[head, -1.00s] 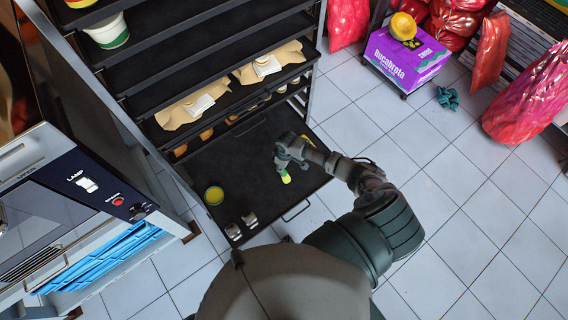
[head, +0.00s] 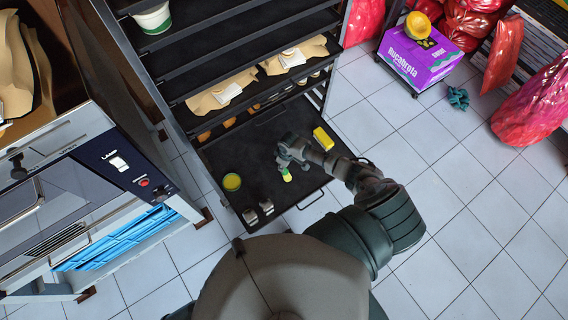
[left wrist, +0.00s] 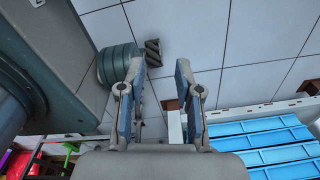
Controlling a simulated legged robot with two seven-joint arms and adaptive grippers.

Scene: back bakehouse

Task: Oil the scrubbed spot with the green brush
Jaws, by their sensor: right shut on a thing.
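My right gripper (head: 286,160) is shut on a small brush (head: 287,177) over the dark pulled-out shelf (head: 226,153). The brush's yellow-green end shows below the fingers; the rest is hidden by them. I cannot tell whether it touches the shelf. A green-rimmed pot (head: 232,182) with yellow contents stands to its left on the shelf. I cannot make out a scrubbed spot on the dark surface. My left gripper (left wrist: 158,75) is open and empty in the left wrist view, over the tiled floor; the head view does not show it.
Two small metal pieces (head: 258,211) sit at the front left corner. Paper-wrapped goods (head: 222,91) fill a shelf above. An oven-like unit (head: 100,190) stands at left.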

